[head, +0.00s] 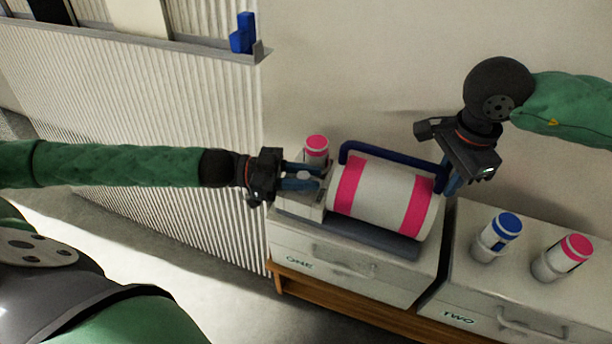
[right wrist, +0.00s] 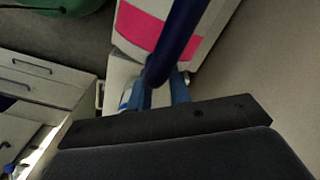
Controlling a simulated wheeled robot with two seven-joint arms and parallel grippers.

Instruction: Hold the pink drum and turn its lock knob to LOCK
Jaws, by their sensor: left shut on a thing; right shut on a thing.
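The pink drum (head: 382,198), white with two pink bands, lies on its side in a grey cradle on the cabinet marked ONE. A dark blue bar handle (head: 392,164) runs along its back. My right gripper (head: 449,186) is shut on the handle at the drum's right end; in the right wrist view the blue bar (right wrist: 176,42) passes between the fingers, with a pink band (right wrist: 150,33) beside it. My left gripper (head: 306,180) is shut on the small pale lock knob (head: 304,175) at the drum's left end. Its fingers cover much of the knob; its setting cannot be read.
A pink-capped jar (head: 317,147) stands just behind my left fingers. A blue-capped jar (head: 497,236) and another pink-capped jar (head: 564,257) stand on the cabinet marked TWO (head: 468,250). A shelf with a blue object (head: 243,35) is at upper left.

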